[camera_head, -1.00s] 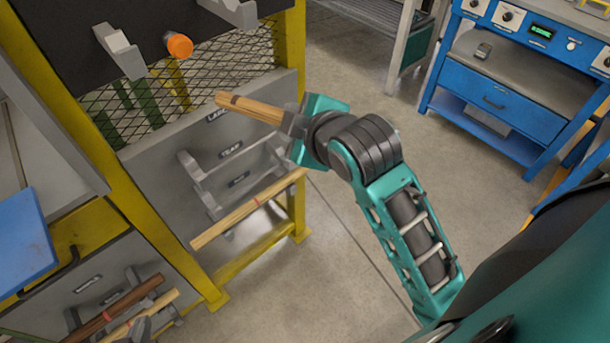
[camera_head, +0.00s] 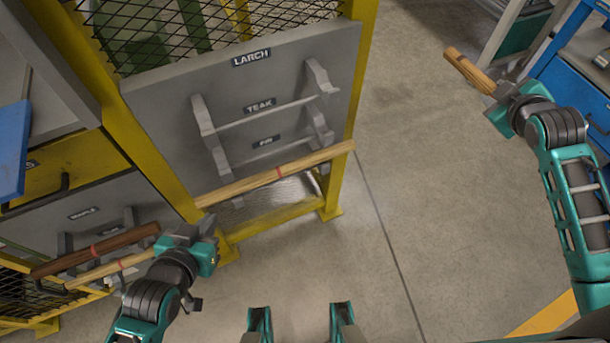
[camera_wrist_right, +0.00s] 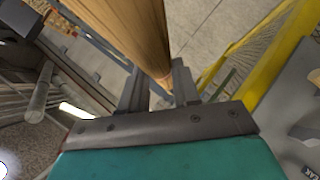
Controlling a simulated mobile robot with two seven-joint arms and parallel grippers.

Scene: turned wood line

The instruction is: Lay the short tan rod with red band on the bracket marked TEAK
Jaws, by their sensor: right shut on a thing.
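A short tan rod with a red band (camera_head: 105,270) lies at the lower left in the head view, beside a dark brown rod with a red band (camera_head: 75,258). My left gripper (camera_head: 192,232) is at the tan rod's right end; whether its jaws are closed is unclear. The TEAK label (camera_head: 260,104) is on the grey panel, with an empty pair of bracket arms (camera_head: 203,118) around it. My right gripper (camera_head: 503,92) is shut on another tan rod (camera_head: 468,70) with a dark band; this rod also fills the top of the right wrist view (camera_wrist_right: 130,35).
A long tan rod with a red band (camera_head: 300,167) lies across the lower bracket, in front of the panel. LARCH (camera_head: 252,57) and a lower label (camera_head: 265,141) mark the same grey panel. A yellow post (camera_head: 362,70) bounds it. Open floor (camera_head: 410,150) lies to its right.

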